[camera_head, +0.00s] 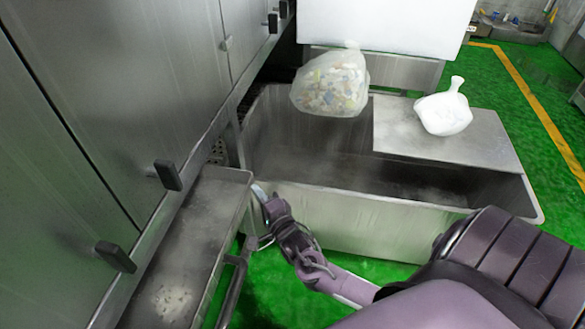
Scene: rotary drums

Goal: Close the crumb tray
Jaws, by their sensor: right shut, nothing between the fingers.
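The crumb tray (185,245) is a long, shallow metal tray at the lower left. It sticks out from under the steel machine, and its top is open. A dark bar handle (236,285) runs along its right side. My right gripper (259,191) is shut and empty, close to the tray's far right corner. I cannot tell whether it touches the tray. My left gripper is out of view.
A large steel bin (350,215) stands just beyond my right gripper. A clear bag of scraps (331,84) and a white bag (443,110) are at it. The steel machine (85,110) with dark latches fills the left. Green floor (285,295) shows right of the tray.

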